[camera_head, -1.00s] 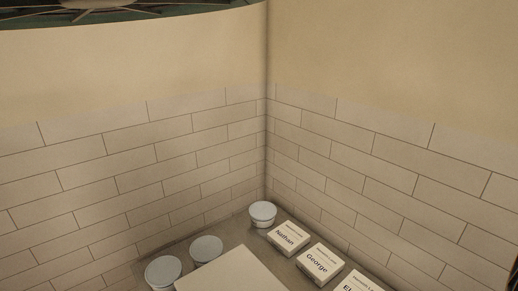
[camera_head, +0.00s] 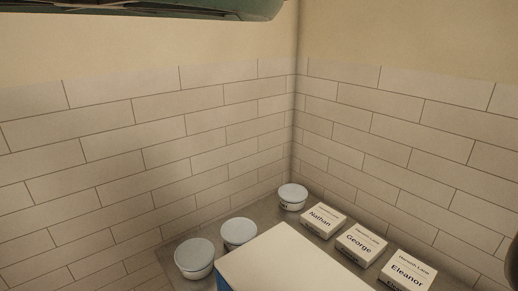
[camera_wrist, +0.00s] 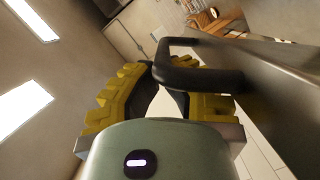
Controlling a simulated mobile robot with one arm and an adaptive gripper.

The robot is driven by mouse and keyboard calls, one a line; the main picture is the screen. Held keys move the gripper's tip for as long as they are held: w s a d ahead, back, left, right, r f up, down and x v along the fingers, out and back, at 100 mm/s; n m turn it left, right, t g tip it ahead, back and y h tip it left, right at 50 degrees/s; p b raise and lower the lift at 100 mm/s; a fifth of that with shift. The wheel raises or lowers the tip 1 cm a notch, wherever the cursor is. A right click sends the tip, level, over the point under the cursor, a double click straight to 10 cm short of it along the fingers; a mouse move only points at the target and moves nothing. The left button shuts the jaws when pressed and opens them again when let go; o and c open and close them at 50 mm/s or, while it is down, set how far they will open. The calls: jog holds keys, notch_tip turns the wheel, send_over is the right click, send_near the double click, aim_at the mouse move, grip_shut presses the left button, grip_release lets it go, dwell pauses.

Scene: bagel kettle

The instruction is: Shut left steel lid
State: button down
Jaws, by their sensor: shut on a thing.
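The steel lid (camera_wrist: 265,75) shows in the wrist view as a large grey metal panel running along the right side. A dark bar handle (camera_wrist: 200,79) stands out from its face. My gripper (camera_wrist: 172,93), with yellow ribbed fingers, is shut on the handle, which crosses at the fingertips. The contact is partly hidden behind the fingers. The wrist view shows only part of the lid, so I cannot tell its angle or how far open it is. The head view shows neither the lid nor my gripper clearly.
In the head view, several white boxes with names, such as the George box (camera_head: 362,245), and lidded tubs (camera_head: 196,257) stand in a tiled corner. A large pale-topped box (camera_head: 285,262) is in front. A dark green rounded thing (camera_head: 150,8) hangs overhead.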

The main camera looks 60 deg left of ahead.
jog(key=s+f+m+t+b, duration=0.1)
jog(key=s+f+m+b, duration=0.2)
jog(key=f, duration=0.6)
jog(key=s+d+f+m+t+y+b, duration=0.1)
jog(key=s+f+m+b, duration=0.2)
jog(key=s+f+b, duration=0.3)
jog(key=s+f+m+t+b, duration=0.1)
jog(key=s+f+b, duration=0.3)
jog(key=f, duration=1)
jog(key=shift+s+d+m, duration=0.25)
jog(key=shift+s+m, duration=0.65)
jog(key=shift+s, duration=0.6)
jog(key=shift+f, duration=0.1)
